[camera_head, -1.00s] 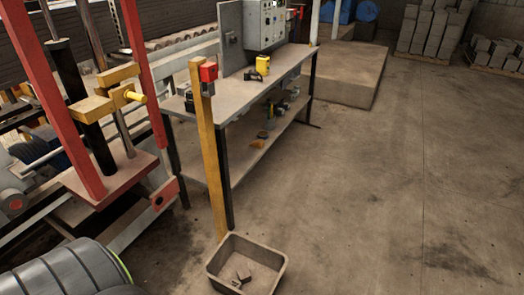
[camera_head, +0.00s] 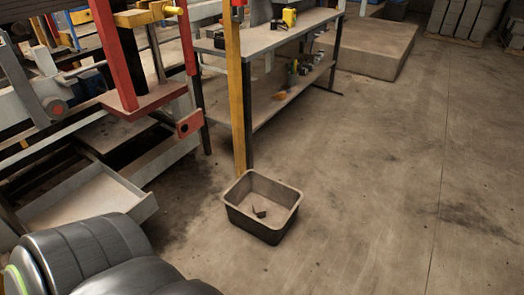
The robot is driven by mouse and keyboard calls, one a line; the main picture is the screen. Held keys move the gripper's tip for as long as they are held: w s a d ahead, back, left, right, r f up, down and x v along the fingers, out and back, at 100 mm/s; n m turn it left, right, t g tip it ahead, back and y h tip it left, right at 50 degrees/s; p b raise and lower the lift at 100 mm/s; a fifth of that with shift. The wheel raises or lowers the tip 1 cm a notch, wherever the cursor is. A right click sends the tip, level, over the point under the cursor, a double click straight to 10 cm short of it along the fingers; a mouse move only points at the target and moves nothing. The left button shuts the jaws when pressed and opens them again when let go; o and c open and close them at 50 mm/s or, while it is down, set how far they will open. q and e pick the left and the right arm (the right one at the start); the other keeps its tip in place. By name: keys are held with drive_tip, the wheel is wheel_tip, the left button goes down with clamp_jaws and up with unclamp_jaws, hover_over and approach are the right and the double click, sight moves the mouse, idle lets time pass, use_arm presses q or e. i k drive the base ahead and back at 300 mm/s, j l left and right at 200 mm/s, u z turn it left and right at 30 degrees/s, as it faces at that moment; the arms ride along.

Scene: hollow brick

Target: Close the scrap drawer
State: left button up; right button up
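A shallow grey metal drawer (camera_head: 140,203) sticks out from under the press machine at the left of the head view. It stands open, and its floor looks empty where I see it. My own dark arm covers the lower left corner and hides part of the drawer's near side. Neither of my grippers is in view, so I cannot see where they are relative to the drawer.
A grey bin (camera_head: 233,214) with a few dark scraps stands on the floor right of the drawer, beside a yellow post (camera_head: 237,110). A workbench (camera_head: 270,38) stands behind it. The concrete floor (camera_head: 380,180) to the right is clear.

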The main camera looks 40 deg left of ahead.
sight(97, 189)
drive_tip(key=i+j, duration=0.2)
drive_tip(key=i+j+u, duration=0.1)
drive_tip(key=i, duration=0.3)
drive_tip(key=j+u, duration=0.1)
drive_tip(key=u, duration=3.1)
